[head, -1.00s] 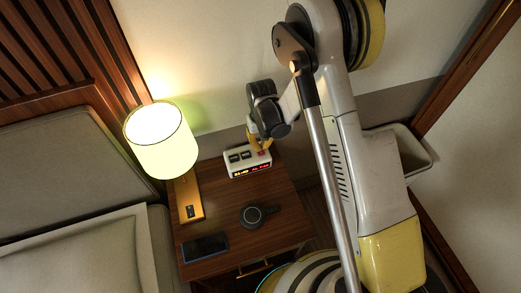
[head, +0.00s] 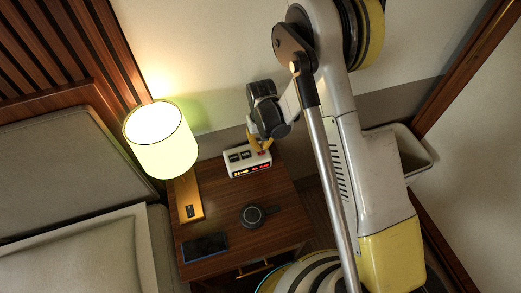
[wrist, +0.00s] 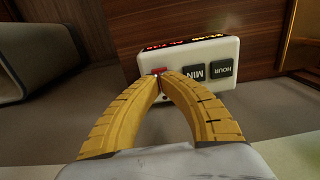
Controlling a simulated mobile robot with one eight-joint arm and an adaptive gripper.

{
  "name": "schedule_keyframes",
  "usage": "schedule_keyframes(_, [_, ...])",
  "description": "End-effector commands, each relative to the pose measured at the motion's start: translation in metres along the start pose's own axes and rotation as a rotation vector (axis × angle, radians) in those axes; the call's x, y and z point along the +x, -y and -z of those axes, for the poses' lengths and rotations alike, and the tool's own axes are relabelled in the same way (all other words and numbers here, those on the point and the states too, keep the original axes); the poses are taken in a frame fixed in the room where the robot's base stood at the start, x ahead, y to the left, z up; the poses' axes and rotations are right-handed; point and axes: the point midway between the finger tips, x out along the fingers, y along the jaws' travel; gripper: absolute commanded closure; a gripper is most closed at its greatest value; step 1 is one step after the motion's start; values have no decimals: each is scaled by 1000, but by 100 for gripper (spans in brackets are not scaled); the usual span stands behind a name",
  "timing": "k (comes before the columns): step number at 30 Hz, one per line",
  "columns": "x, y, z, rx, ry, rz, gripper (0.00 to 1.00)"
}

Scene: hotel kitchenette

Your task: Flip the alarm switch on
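The white alarm clock (head: 248,165) sits on the bedside table (head: 222,222) near the wall, with a lit display on its front. In the wrist view the clock (wrist: 185,60) appears upside down, with dark HOUR and MIN buttons and a small red switch (wrist: 158,71). My gripper (head: 261,147) is over the clock's right end in the head view. In the wrist view its yellow fingers (wrist: 161,76) meet at the tips, right at the red switch and partly covering it. I cannot tell whether they touch it, or the switch's exact position.
A dark phone (head: 205,246) and a round black object (head: 253,216) lie in front of the clock. A bin (head: 408,150) stands at the right.

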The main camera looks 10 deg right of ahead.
Motion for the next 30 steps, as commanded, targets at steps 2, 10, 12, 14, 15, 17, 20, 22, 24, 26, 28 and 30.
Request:
schedule_keyframes(2, [2,0,0,0,0,0,100])
schedule_keyframes(10, [6,0,0,0,0,0,100])
schedule_keyframes(12, [7,0,0,0,0,0,100])
schedule_keyframes(14, [8,0,0,0,0,0,100])
schedule_keyframes(15, [9,0,0,0,0,0,100])
schedule_keyframes(17, [10,0,0,0,0,0,100])
schedule_keyframes(20, [11,0,0,0,0,0,100])
schedule_keyframes(22, [12,0,0,0,0,0,100])
schedule_keyframes(24, [13,0,0,0,0,0,100])
schedule_keyframes(26, [14,0,0,0,0,0,100])
schedule_keyframes(28, [15,0,0,0,0,0,100])
schedule_keyframes(30, [16,0,0,0,0,0,100])
